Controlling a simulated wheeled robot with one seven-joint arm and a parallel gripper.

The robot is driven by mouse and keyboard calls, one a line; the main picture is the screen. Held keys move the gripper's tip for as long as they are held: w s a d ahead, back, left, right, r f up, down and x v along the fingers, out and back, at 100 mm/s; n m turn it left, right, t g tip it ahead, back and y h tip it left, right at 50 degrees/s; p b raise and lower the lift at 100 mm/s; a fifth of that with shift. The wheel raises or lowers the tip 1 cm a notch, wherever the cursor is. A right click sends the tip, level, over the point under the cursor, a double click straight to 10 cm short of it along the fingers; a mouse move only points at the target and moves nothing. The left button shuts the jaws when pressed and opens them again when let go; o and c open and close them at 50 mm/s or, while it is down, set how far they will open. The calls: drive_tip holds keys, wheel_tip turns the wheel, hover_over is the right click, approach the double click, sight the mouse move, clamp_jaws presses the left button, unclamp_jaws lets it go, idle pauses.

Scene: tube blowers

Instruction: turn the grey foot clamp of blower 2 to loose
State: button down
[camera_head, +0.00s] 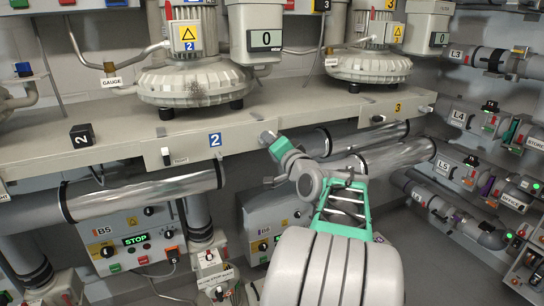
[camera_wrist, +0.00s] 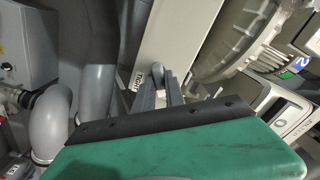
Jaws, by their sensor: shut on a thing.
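Blower 2 (camera_head: 195,80) stands on the beige shelf, above a blue number 2 plate. My gripper (camera_head: 267,138) reaches the shelf's front edge, right of that plate. In the wrist view my gripper's two dark fingers (camera_wrist: 160,88) are closed around the small grey foot clamp (camera_wrist: 158,70), beside a white label that seems to read TIGHT. The fingers hide most of the clamp. In the head view the gripper covers the clamp, and its exact angle cannot be told.
Blower 3 (camera_head: 368,67) stands to the right. Silver pipes (camera_head: 140,193) run below the shelf, and a control box showing STOP (camera_head: 135,240) is beneath. Valves and pipes line the right wall.

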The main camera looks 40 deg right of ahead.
drive_tip(key=shift+w+a+f+n+b, duration=0.1)
drive_tip(key=shift+a+n+b, duration=0.1)
drive_tip(key=shift+n+b, duration=3.05)
drive_tip(key=shift+w+a+f+n+b, duration=0.15)
drive_tip(key=shift+n+b, duration=2.2)
drive_tip(key=shift+b, duration=1.8)
drive_tip(key=shift+s+r, duration=0.1)
drive_tip(key=shift+r, duration=0.05)
drive_tip(key=c, duration=1.7)
unclamp_jaws()
drive_tip(key=o, duration=0.3)
drive_tip(key=shift+r, duration=0.2)
drive_tip(key=shift+s, duration=0.15)
